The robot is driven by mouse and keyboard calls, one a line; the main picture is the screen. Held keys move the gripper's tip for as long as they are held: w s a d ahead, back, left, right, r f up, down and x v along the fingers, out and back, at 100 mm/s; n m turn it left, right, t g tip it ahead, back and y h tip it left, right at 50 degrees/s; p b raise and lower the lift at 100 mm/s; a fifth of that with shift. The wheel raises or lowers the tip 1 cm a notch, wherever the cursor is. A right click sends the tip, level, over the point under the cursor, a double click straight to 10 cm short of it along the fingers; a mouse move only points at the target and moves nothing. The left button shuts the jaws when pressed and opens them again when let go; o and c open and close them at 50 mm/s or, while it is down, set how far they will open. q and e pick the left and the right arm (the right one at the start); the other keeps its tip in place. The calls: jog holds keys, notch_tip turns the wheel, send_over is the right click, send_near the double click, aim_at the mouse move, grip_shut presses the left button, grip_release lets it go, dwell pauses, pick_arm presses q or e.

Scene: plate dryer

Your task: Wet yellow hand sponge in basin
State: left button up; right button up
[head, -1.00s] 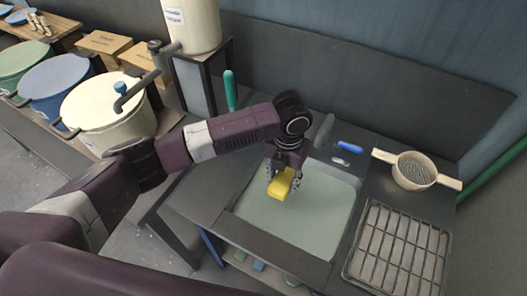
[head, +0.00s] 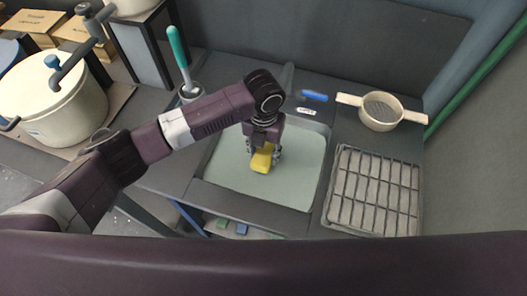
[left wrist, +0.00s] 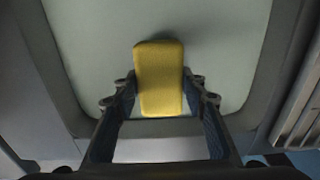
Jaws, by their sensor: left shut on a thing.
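The yellow hand sponge (head: 262,160) is held by my left gripper (head: 263,150), which is shut on it. In the left wrist view the yellow sponge (left wrist: 160,80) sits between the two fingers of the left gripper (left wrist: 160,100). The basin (head: 300,180) is a rectangular sink with a pale grey-green surface inside. The sponge is over or in the basin. I cannot tell whether it touches the pale surface, though a dark shadow lies close beside it in the left wrist view. My right gripper is not in view.
A wire rack (head: 374,190) lies right of the basin. A green-handled brush (head: 179,48) stands behind my arm. A cream pot (head: 55,98) is at the left.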

pick_arm(q)
notch_tip(320, 180, down, 7)
jog(key=b, duration=0.3)
jog(key=shift+b, duration=0.35)
jog(key=shift+f+b, duration=0.5)
jog(key=shift+f, duration=0.7)
jog(key=shift+r, duration=0.1)
jog(key=shift+r, duration=0.25)
notch_tip(320, 180, up, 14)
jog(key=r+p, duration=0.1)
jog(key=p, duration=1.3)
send_over(264, 153)
jog(key=shift+f, duration=0.25)
jog(key=shift+b, duration=0.35)
